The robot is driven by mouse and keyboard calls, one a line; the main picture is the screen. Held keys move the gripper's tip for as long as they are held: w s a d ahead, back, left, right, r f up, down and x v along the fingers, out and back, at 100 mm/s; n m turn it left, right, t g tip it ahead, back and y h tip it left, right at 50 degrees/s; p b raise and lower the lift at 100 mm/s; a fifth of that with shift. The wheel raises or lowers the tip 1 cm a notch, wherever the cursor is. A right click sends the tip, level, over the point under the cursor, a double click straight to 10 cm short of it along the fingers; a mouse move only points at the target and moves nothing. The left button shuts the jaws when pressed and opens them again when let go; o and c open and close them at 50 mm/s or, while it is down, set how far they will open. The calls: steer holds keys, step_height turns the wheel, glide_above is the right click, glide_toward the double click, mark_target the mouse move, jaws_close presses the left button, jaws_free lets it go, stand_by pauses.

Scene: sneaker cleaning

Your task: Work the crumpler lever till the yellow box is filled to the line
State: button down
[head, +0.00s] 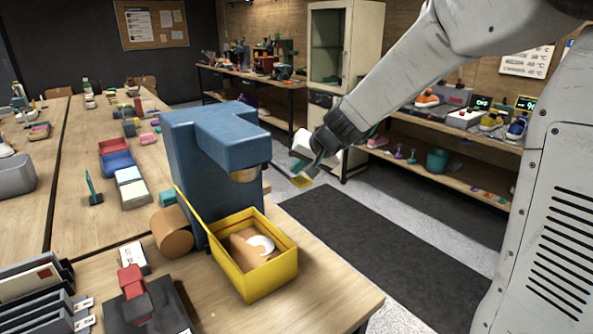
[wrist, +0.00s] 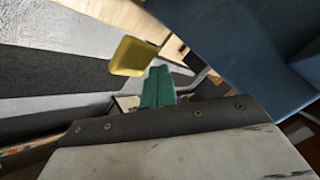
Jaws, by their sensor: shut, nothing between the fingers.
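The blue crumpler (head: 215,140) stands on the bench; it also fills the upper right of the wrist view (wrist: 235,50). The yellow box (head: 272,280) sits open below its overhanging head, with crumpled brown paper (head: 243,252) and a white round thing inside.
A brown roll (head: 172,232) lies left of the crumpler. A red-handled tool (head: 133,283) on a dark base and a file rack (head: 38,292) stand at the front left. Wooden shelves (head: 450,170) line the right wall. Open floor with a dark mat (head: 370,240) lies right of the bench.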

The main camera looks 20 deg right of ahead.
mark_target(303, 179)
steer(key=shift+s+f, duration=0.15)
steer(key=shift+f, duration=2.2)
stand_by(1.8)
steer(key=shift+w+r, duration=0.2)
steer(key=shift+r, duration=3.55)
steer(key=shift+w+r, duration=0.15)
steer(key=shift+r, duration=2.35)
